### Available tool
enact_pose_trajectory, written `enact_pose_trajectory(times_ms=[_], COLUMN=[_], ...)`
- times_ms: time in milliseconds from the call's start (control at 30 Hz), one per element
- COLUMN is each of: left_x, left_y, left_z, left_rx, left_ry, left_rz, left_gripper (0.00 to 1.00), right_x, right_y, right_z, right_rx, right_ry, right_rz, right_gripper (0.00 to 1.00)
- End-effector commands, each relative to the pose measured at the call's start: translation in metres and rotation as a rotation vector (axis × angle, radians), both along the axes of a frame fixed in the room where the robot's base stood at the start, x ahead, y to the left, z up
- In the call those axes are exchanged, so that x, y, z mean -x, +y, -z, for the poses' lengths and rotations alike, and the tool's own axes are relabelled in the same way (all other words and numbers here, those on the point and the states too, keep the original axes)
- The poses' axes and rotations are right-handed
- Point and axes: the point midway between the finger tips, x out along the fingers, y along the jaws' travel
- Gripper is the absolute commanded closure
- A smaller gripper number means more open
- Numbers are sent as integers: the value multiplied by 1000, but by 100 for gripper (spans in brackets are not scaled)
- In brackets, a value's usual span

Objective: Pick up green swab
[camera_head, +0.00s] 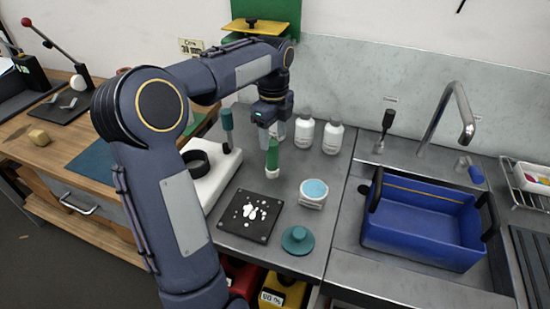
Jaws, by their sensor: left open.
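The green swab (272,158) stands upright on the metal counter, near the right side of a white stand. My left arm comes in from the left and arches over the counter. My left gripper (271,123) points down just above the top of the green swab, open. Whether its fingers are beside the swab's top or above it is hard to tell at this size. A teal-handled tool (227,122) stands upright at the white stand (212,178). My right gripper is not in view.
In front are a black plate with white spots (266,204), a blue-topped tub (313,192) and a teal lid (298,240). A blue bin (420,242) and a tap (464,115) are at right.

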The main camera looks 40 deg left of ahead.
Motion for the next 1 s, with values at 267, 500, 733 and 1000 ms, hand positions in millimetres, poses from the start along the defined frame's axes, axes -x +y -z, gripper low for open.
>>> enact_pose_trajectory(times_ms=[267, 500, 733, 1000], left_x=[7, 6, 6, 6], left_y=[-2, -3, -3, -3], left_z=[37, 61, 62, 61], left_rx=[1, 1, 1, 1], left_ry=[4, 0, -2, -2], left_rz=[-3, -3, -3, -4], left_gripper=[45, 45, 46, 81], right_x=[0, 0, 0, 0], right_y=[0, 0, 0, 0], right_z=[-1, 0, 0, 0], right_rx=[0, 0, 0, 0], right_ry=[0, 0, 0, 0], right_rz=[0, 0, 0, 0], right_gripper=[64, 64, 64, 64])
